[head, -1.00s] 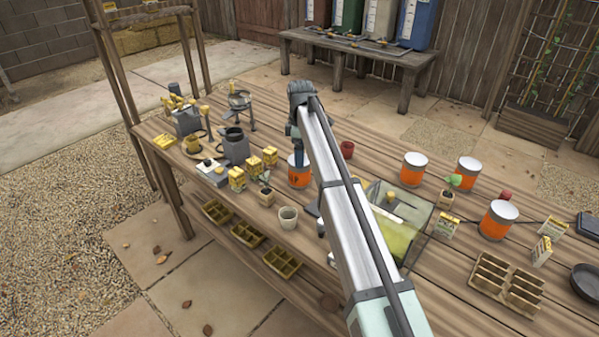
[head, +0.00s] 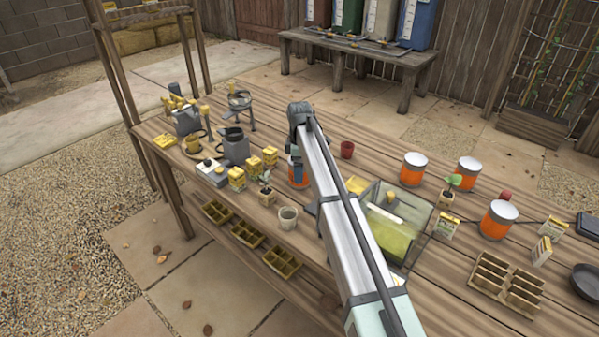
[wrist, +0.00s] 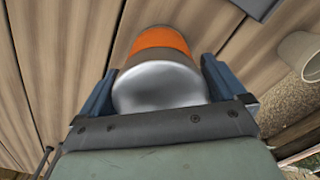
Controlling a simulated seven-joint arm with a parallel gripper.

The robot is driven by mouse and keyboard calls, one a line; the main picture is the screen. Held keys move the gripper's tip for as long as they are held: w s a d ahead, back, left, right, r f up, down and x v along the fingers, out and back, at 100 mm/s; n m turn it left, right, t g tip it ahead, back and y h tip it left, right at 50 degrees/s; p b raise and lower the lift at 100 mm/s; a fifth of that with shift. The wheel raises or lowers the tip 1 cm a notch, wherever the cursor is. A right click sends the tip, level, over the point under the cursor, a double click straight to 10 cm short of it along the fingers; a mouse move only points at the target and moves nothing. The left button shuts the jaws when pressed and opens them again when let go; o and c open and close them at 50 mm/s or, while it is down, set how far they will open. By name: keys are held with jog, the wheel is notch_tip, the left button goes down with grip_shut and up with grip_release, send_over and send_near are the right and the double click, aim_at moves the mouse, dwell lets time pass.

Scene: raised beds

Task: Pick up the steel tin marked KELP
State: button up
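A steel tin with an orange band (head: 292,179) stands upright on the bench, partly hidden behind my gripper in the head view. In the wrist view the same tin (wrist: 160,85) shows its pale lid and orange band between my two fingers. My gripper (wrist: 158,66) is open around it, one finger on each side, with narrow gaps beside the tin at the fingertips. No marking is readable on any tin, so I cannot tell which says KELP.
A clear-walled yellow-green box (head: 395,225) stands right of my arm. A small pale pot (head: 288,218) and yellow packets (head: 237,178) are near the held-around tin. A red pot (head: 347,149) is behind. Divided trays (head: 505,283) and a dark pan (head: 586,281) sit at right.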

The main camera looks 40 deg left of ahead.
jog(key=c, duration=0.9)
jog(key=shift+c, duration=0.5)
jog(key=shift+r, duration=0.15)
